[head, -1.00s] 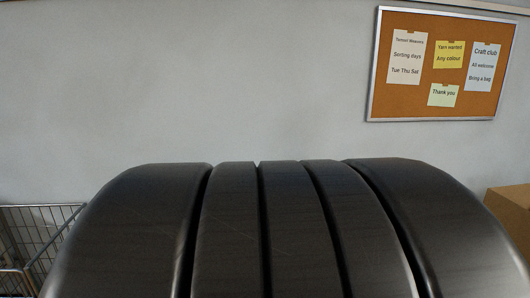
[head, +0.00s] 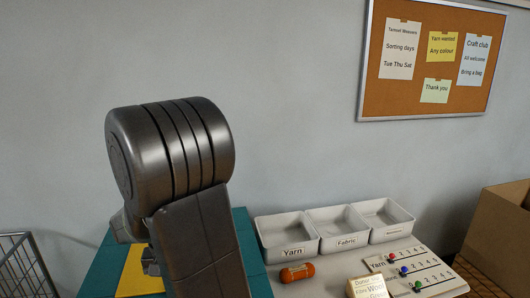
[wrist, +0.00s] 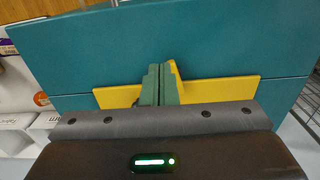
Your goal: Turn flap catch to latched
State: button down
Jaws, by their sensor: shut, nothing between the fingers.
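A teal board or cabinet (head: 103,268) with a yellow plate (head: 140,278) stands at the lower left of the head view, partly behind my arm. In the wrist view the teal surface (wrist: 235,40) fills the upper part, and the yellow plate (wrist: 220,91) shows on both sides of my fingers. My gripper (wrist: 160,72) is shut and empty, its green fingers together in front of the plate. A raised yellow piece (wrist: 173,70) shows right beside the fingertips; it may be the flap catch. I cannot tell its setting or whether the fingers touch it.
Right of my arm are white bins (head: 288,238) labelled Yarn and Fabric, an orange yarn roll (head: 297,272) and a board with coloured sliders (head: 412,272). A cardboard box (head: 500,235) stands far right, a wire cart (head: 22,268) far left. A corkboard (head: 430,60) hangs above.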

jog(key=f+b, duration=0.1)
jog(key=f, duration=0.1)
jog(key=a+f+b, duration=0.1)
jog(key=f+b, duration=0.1)
jog(key=f, duration=0.1)
jog(key=f+b, duration=0.2)
jog(key=shift+w+a+f, duration=0.25)
jog(key=shift+w+a, duration=0.1)
jog(key=shift+a, duration=0.05)
jog(key=shift+w, duration=0.25)
dwell(0.5)
jog(key=shift+a+r, duration=0.1)
jog(key=shift+a, duration=0.4)
jog(key=shift+s, duration=0.15)
jog(key=shift+s+d, duration=0.15)
jog(key=shift+s, duration=0.15)
jog(key=shift+r, duration=0.1)
notch_tip(320, 180, up, 6)
jog(key=p, duration=0.4)
jog(key=shift+p, duration=0.35)
